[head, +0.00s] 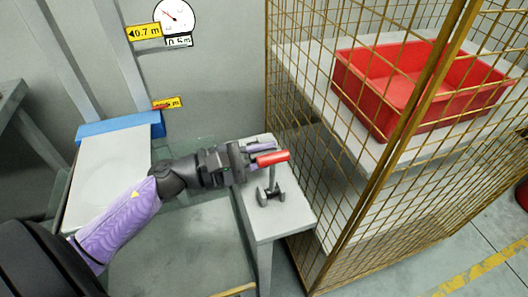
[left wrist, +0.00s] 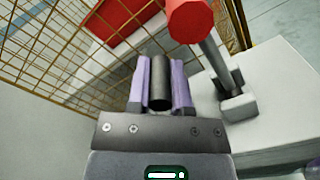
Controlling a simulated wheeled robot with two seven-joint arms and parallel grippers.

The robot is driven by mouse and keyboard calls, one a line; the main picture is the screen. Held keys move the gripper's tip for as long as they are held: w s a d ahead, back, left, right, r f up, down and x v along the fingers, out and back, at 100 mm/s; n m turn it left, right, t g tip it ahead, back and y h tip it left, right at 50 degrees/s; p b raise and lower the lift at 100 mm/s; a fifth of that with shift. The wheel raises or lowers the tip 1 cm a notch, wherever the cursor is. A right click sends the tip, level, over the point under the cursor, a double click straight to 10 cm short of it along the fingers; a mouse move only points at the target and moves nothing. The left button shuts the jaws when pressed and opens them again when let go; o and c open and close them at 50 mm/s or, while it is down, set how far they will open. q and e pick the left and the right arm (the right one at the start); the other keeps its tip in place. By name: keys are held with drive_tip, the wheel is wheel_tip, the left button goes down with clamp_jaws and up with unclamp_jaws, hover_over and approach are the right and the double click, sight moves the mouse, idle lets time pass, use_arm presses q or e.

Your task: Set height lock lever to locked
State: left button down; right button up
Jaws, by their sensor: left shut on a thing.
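A lever with a red grip (head: 273,157) stands upright on a small dark bracket (head: 270,195) on a pale grey pedestal (head: 280,222). My left gripper (head: 262,147) is at the red grip's far side in the head view. In the left wrist view my purple fingers (left wrist: 160,85) are shut around a dark cylinder (left wrist: 160,80). The red grip (left wrist: 190,20) appears just right of the fingers there, apart from them, with its grey shaft (left wrist: 213,58) running down to the bracket (left wrist: 240,105). I cannot tell what the dark cylinder belongs to. My right gripper is not in view.
A yellow wire cage (head: 345,180) stands close to the right of the pedestal, with a red crate (head: 385,115) on a shelf inside. A pale platform with a blue edge (head: 120,127) is at the left. A dial gauge (head: 176,17) and yellow height labels (head: 144,32) are behind.

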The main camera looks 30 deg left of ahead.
use_arm(q)
drive_tip(key=c, duration=0.5)
unclamp_jaws()
drive_tip(key=shift+c, duration=0.2)
drive_tip(key=v, duration=1)
